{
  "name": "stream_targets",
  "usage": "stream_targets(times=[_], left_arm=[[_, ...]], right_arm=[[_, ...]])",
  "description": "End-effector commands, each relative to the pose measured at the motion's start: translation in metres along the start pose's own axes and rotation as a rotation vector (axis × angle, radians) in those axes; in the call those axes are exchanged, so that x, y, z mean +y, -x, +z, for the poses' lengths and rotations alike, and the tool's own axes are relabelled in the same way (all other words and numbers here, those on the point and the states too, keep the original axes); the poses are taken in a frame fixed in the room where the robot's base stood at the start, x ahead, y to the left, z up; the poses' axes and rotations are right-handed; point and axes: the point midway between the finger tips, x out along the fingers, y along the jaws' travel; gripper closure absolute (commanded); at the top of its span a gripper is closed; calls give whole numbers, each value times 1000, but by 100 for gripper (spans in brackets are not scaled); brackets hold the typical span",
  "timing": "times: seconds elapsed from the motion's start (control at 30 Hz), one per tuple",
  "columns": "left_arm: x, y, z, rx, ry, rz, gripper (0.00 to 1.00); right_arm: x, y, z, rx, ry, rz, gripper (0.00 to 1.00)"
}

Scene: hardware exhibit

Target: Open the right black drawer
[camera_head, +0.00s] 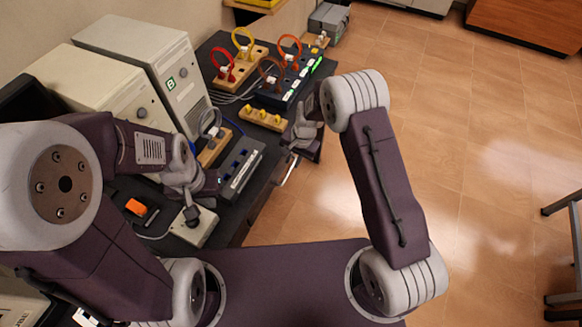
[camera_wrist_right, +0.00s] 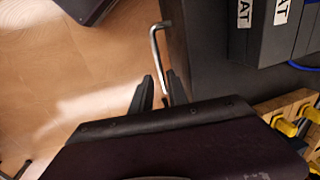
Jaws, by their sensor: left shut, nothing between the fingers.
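In the head view the right gripper (camera_head: 304,147) is beside the table's right edge. My left gripper (camera_head: 213,183) is shut and empty above the table.
The black table (camera_head: 225,222) carries beige computer cases (camera_head: 152,72), a dark power strip (camera_head: 288,88), wooden boards with coloured cable loops, and a yellow-pegged wooden block (camera_head: 262,118).

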Motion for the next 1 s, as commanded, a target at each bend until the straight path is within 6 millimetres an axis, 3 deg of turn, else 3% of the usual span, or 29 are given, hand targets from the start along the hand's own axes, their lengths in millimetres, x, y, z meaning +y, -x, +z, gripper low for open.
stream_targets(times=[0.1,0.3,0.57,0.67,1.0], left_arm=[[0,-1,0,0,0,0,100],[0,-2,0,0,0,0,100],[0,-2,0,0,0,0,100],[0,-2,0,0,0,0,100],[0,-2,0,0,0,0,100]], right_arm=[[1,-26,0,-2,0,2,80],[0,-48,0,1,0,0,80],[0,-51,0,1,0,0,80],[0,-51,0,1,0,0,100],[0,-50,0,1,0,0,100]])
